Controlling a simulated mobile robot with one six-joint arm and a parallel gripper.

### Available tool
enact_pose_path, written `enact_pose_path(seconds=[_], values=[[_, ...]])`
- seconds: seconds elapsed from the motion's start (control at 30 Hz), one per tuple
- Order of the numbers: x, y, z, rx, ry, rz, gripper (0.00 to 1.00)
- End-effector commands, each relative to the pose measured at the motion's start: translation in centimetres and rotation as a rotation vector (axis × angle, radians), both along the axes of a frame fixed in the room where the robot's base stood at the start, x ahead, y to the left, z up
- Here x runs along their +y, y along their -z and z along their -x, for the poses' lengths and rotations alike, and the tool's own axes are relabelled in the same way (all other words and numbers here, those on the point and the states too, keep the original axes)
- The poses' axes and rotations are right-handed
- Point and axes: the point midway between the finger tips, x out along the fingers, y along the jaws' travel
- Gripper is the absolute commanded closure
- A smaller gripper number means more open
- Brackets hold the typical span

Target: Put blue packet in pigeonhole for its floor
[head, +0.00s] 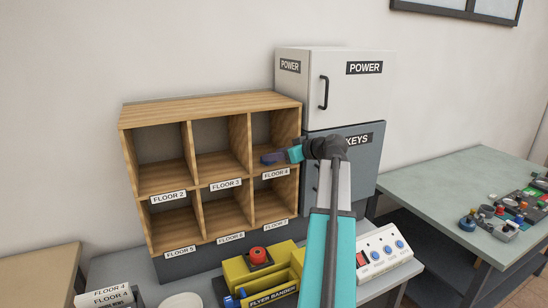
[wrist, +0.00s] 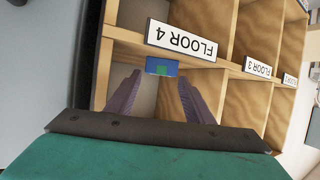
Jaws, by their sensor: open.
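The blue packet (wrist: 162,67), with a green patch, shows in the wrist view at the front edge of the pigeonhole labelled FLOOR 4 (wrist: 182,40). That label shows upside down in this view. My gripper (wrist: 160,76) is open, its two purple fingers apart, with the packet between or just past their tips; I cannot tell whether either finger touches it. In the head view my gripper (head: 266,159) reaches in at the FLOOR 4 opening, upper right of the wooden pigeonhole unit (head: 210,107). The packet cannot be told apart from the fingers there.
Grey POWER and KEYS cabinets (head: 345,90) stand close to the unit's right. A yellow box (head: 240,270) with a red button and a white panel (head: 385,250) with blue buttons are in front. A cluttered green table (head: 450,185) is at right.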

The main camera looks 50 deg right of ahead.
Motion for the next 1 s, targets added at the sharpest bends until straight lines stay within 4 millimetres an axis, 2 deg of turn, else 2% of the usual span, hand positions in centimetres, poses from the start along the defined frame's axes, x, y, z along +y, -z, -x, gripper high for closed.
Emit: enact_pose_path(seconds=[0.3, 0.53, 0.7, 1.0], values=[[0.0, -1.8, 4.9, -0.002, 0.001, 0.002, 0.52], [-0.1, -3.1, 7.8, 0.000, 0.002, 0.001, 0.52], [-0.1, -3.6, 8.8, 0.000, 0.001, 0.000, 0.52], [-0.1, -3.7, 9.1, 0.000, 0.000, 0.000, 0.52]])
